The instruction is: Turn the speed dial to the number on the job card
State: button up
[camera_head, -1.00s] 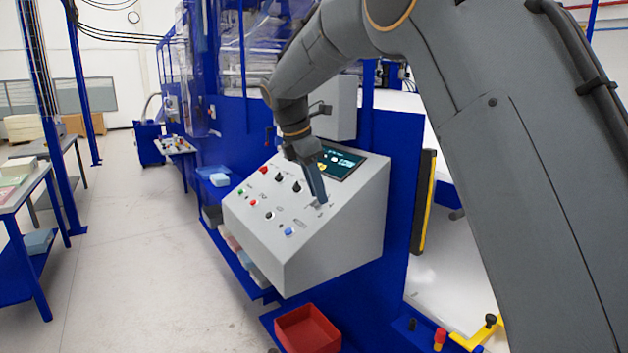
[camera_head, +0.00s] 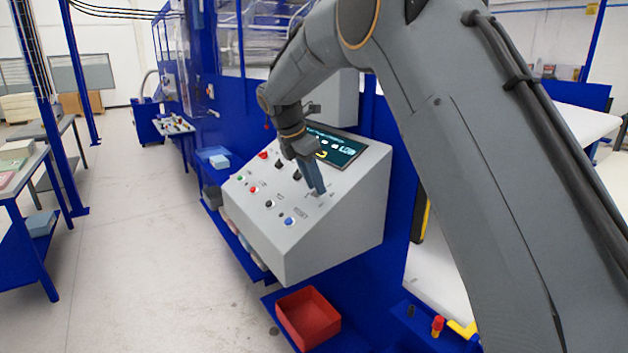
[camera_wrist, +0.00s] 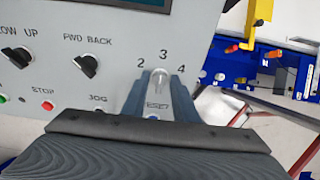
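The speed dial (camera_wrist: 158,79) is a small light-grey knob on the sloping grey control panel (camera_head: 290,243). The numbers 2, 3 and 4 are printed around it, with 3 straight above the knob in the wrist view. My gripper (camera_wrist: 158,82) has one finger on each side of the dial; whether they touch it is unclear. In the head view my gripper (camera_head: 318,190) reaches down to the panel's right part and hides the dial. I cannot make out a job card in either view.
The panel also has a screen (camera_head: 338,147), black switches (camera_wrist: 84,65) and coloured buttons, including a blue one (camera_head: 289,221) close to my gripper. A red bin (camera_head: 307,318) sits below. The floor at the left is open, beside a table (camera_head: 22,185).

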grip_shut()
jog(key=m+b, duration=0.1)
jog(key=m, duration=0.1)
jog(key=m+t+b, duration=0.1)
jog(key=m, duration=0.2)
jog(key=shift+s+d+f, duration=0.1)
jog(key=shift+s, duration=0.1)
jog(key=m+b, duration=0.1)
jog(key=m, duration=0.1)
jog(key=m+b, duration=0.1)
jog(key=m, duration=0.2)
jog(key=shift+s+f+m+t+b, duration=0.1)
jog(key=shift+s+m+t+b, duration=0.1)
jog(key=shift+m+t+b, duration=0.15)
jog(key=m+b, duration=0.1)
jog(key=m, duration=0.1)
jog(key=m+b, duration=0.2)
jog(key=m+t+b, duration=0.1)
jog(key=m, duration=0.1)
jog(key=shift+s+a+f, duration=0.2)
jog(key=shift+s+f, duration=0.05)
jog(key=m+b, duration=0.2)
jog(key=m, duration=0.1)
jog(key=m+h+b, duration=0.1)
jog(key=m+b, duration=0.2)
jog(key=shift+s+a+f+m, duration=0.15)
jog(key=shift+f+m, duration=0.05)
jog(key=shift+m, duration=0.15)
